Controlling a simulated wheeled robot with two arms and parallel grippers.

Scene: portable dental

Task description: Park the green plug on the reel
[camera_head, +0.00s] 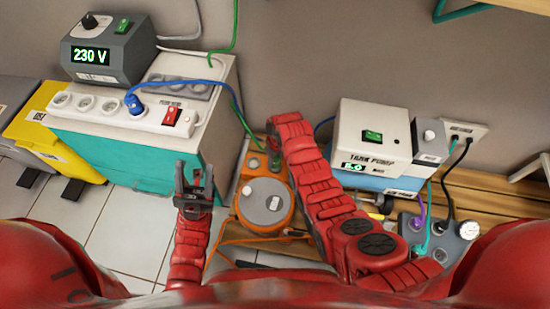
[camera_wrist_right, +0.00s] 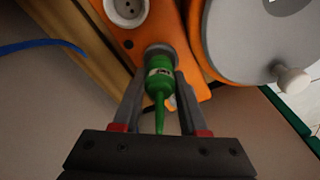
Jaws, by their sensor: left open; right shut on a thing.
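The green plug (camera_wrist_right: 159,82) is between the fingers of my right gripper (camera_wrist_right: 161,72) in the right wrist view, with its cord end toward the camera. Its far end meets a round grey fitting (camera_wrist_right: 160,51) on the reel's orange panel; I cannot tell how deep it sits. My left gripper (camera_head: 194,183) is open and empty, left of the reel.
A white power strip (camera_head: 120,112) with a blue plug (camera_head: 134,103) lies on the white and teal cabinet (camera_head: 120,150). The tank pump (camera_head: 372,140) stands at right. A white socket (camera_wrist_right: 126,10) is beside the grey fitting. Orange cable lies below the reel.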

